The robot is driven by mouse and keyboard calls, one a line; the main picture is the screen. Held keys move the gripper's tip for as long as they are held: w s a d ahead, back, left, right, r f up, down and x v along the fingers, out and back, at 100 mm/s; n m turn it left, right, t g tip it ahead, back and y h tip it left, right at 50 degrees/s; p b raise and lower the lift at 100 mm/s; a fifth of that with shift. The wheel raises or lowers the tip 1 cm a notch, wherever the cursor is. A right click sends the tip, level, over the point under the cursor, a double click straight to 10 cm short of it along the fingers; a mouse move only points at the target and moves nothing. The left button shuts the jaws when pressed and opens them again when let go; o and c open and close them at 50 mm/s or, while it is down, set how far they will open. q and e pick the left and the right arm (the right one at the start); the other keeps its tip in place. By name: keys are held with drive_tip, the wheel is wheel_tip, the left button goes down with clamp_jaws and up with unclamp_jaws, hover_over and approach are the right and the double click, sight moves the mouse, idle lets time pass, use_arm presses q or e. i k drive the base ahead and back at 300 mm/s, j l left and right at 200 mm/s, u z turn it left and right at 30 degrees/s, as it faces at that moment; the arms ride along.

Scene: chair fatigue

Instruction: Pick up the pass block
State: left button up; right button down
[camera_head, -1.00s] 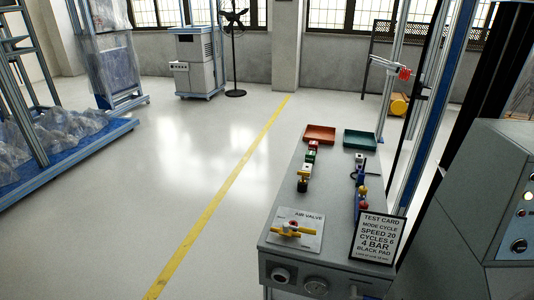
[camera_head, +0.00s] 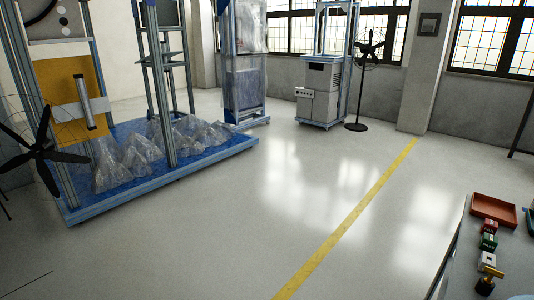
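A green block (camera_head: 488,242) with a pale marking stands on the grey bench (camera_head: 455,270) at the right edge of the head view. A red block (camera_head: 490,226), also with a pale marking, stands just behind it. The markings are too small to read, so I cannot tell for certain which is the pass block. Neither of my grippers is in view.
A red tray (camera_head: 494,208) sits behind the blocks, and a brass-and-black fitting (camera_head: 489,278) is in front. A blue-decked rig (camera_head: 150,165) with plastic sheeting stands left, and a floor fan (camera_head: 368,80) stands at the back. The middle floor is clear.

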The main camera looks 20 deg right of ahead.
sight(488, 243)
drive_tip(key=i+j+z, duration=0.1)
drive_tip(key=i+z, duration=0.25)
drive_tip(key=i, duration=0.2)
drive_tip(key=i+j+z, duration=0.3)
drive_tip(key=i, duration=0.25)
drive_tip(key=i+z, duration=0.2)
drive_tip(key=z, duration=0.25)
drive_tip(key=i+z, duration=0.2)
drive_tip(key=z, duration=0.3)
drive_tip(key=i+z, duration=0.15)
drive_tip(key=z, duration=0.3)
drive_tip(key=i+j+z, duration=0.1)
drive_tip(key=z, duration=0.35)
drive_tip(key=i+j+z, duration=0.15)
drive_tip(key=z, duration=0.25)
drive_tip(key=i+j+z, duration=0.2)
drive_tip(key=z, duration=0.25)
drive_tip(key=i+j+z, duration=0.25)
drive_tip(key=z, duration=0.25)
drive_tip(key=i+j+z, duration=0.2)
drive_tip(key=j+z, duration=0.25)
drive_tip(key=i+j+z, duration=0.25)
drive_tip(key=k+j, duration=0.05)
drive_tip(key=j, duration=0.05)
